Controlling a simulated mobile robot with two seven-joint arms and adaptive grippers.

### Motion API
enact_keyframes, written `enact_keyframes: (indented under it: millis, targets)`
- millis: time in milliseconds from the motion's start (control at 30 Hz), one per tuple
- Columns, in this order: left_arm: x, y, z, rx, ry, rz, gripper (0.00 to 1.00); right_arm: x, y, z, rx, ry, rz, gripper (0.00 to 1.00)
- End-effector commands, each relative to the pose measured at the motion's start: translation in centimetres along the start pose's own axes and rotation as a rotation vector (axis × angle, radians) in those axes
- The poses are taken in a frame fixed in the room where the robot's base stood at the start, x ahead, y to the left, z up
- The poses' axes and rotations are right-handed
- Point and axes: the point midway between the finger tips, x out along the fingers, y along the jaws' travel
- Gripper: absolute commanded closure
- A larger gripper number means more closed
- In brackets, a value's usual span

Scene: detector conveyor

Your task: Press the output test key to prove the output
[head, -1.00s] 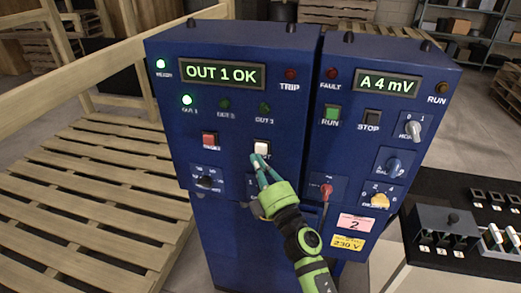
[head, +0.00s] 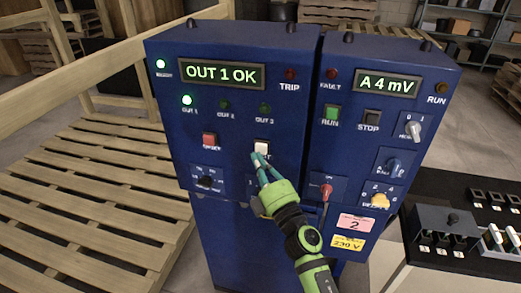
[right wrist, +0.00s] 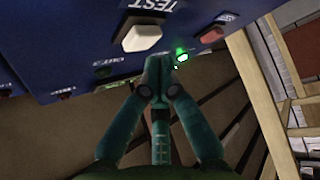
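The white test key (head: 261,147) sits on the blue left cabinet (head: 235,100), below the OUT 3 lamp; its TEST label shows in the right wrist view beside the white key (right wrist: 141,38). My right gripper (head: 259,160) has its teal fingers just below the key in the head view; whether they touch it I cannot tell. In the right wrist view its fingertips (right wrist: 157,88) are together with nothing between them. The display (head: 222,75) reads OUT 1 OK. The OUT 1 lamp (head: 187,100) is lit green; OUT 2 and OUT 3 are dark. My left gripper is not in view.
A red key (head: 209,140) and a black rotary knob (head: 206,181) are left of the test key. The right cabinet has RUN (head: 331,115) and STOP (head: 369,119) keys and several knobs. Wooden pallets (head: 100,190) stand at left, a black bench (head: 470,220) at right.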

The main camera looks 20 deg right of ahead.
Motion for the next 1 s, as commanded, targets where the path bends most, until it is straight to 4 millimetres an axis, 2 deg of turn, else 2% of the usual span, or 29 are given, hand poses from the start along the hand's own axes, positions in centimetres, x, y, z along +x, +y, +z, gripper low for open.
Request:
enact_keyframes:
  millis: [1000]
  targets:
    - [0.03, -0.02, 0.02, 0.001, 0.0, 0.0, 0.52, 0.6, 0.0, 0.62, 0.0, 0.0, 0.0, 1.0]
